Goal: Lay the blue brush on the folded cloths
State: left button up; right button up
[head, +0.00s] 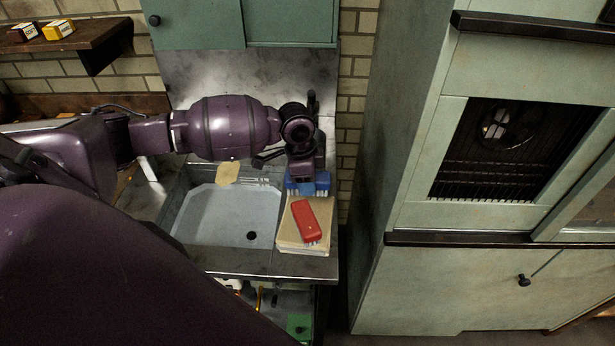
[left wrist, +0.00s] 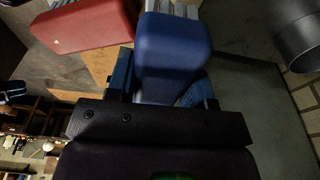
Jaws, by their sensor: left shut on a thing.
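The blue brush (head: 308,187) is in my left gripper (head: 306,178) at the back edge of the folded cloths (head: 289,240). In the left wrist view the blue brush (left wrist: 172,45) sits between the two fingers, which are shut on it. I cannot tell whether it touches the cloths. The cloths are a beige stack on the counter, right of the sink. A red brush (head: 308,218) lies on them, just in front of the blue brush; it also shows in the left wrist view (left wrist: 85,25). My right gripper is not in view.
The sink (head: 225,215) is left of the cloths, with a tan piece (head: 228,172) at its back rim. A tall green cabinet (head: 470,275) stands to the right past a gap. A shelf (head: 75,40) with small boxes is at the upper left.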

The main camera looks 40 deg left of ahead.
pick_arm(q)
jog(key=shift+f, duration=0.3)
jog(key=o, duration=0.8)
jog(key=shift+o, duration=0.2)
notch_tip(320, 180, up, 13)
jog(key=s+a+b, duration=0.1)
jog(key=shift+a, duration=0.25)
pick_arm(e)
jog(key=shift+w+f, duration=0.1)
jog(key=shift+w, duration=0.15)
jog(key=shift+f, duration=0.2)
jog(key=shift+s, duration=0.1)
